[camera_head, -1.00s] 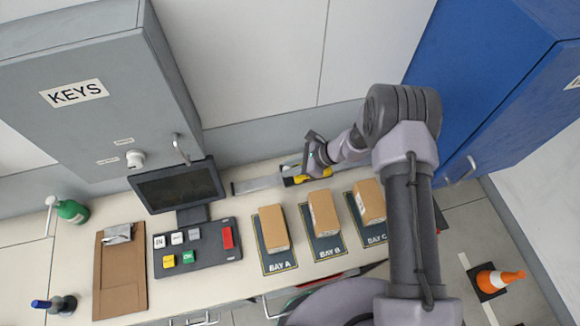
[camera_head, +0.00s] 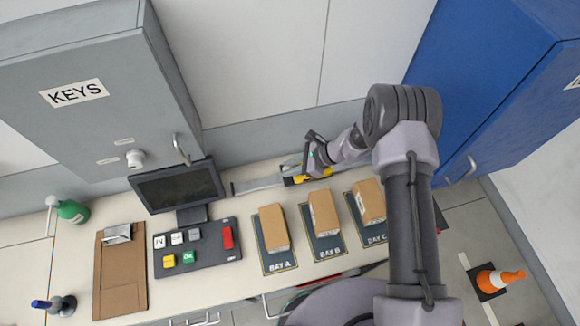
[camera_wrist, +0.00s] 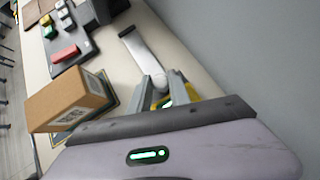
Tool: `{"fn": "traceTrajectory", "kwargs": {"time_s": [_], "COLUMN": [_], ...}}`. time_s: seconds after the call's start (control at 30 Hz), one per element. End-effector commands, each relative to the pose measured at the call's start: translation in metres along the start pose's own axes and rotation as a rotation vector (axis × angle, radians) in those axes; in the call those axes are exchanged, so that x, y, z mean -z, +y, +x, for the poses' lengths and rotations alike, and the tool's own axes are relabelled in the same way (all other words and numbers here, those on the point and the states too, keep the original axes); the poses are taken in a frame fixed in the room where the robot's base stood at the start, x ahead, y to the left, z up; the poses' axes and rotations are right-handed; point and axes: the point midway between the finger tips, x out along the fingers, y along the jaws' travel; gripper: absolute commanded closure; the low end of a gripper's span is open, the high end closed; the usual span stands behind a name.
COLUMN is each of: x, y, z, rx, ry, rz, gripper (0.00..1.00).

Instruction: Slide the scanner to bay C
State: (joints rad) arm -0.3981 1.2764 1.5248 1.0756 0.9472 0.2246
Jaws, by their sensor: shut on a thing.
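The yellow and black scanner (camera_head: 318,173) sits on a flat metal rail (camera_head: 256,184) at the back of the bench, roughly behind the bay B mat (camera_head: 327,250). My gripper (camera_head: 312,157) is shut on the scanner. In the wrist view its fingers (camera_wrist: 165,88) close on a part that they mostly hide, with yellow (camera_wrist: 192,92) showing beside them. The bay C mat (camera_head: 375,236) lies to the right of bay B, partly covered by its box and close to my arm. The right end of the rail is hidden.
Cardboard boxes stand on bay A (camera_head: 272,226), bay B (camera_head: 324,210) and bay C (camera_head: 369,201), in front of the rail. A monitor (camera_head: 178,187) and button panel (camera_head: 197,248) are to the left. A blue cabinet (camera_head: 480,80) stands at the right.

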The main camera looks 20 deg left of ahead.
Motion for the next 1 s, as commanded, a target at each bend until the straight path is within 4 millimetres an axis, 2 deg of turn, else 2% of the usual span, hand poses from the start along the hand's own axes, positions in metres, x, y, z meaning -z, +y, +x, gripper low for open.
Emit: {"fn": "traceTrajectory", "kwargs": {"time_s": [0.4,0.53,0.67,1.0], "x": [0.001,0.007,0.025,0.080], "y": [0.000,-0.004,-0.013,-0.044], "z": [0.000,-0.004,-0.018,-0.071], "rx": [0.000,0.002,0.005,0.003], "ry": [0.000,0.000,0.000,0.001], "rz": [0.000,0.000,0.001,0.000], "gripper": [1.00,1.00,1.00,1.00]}}
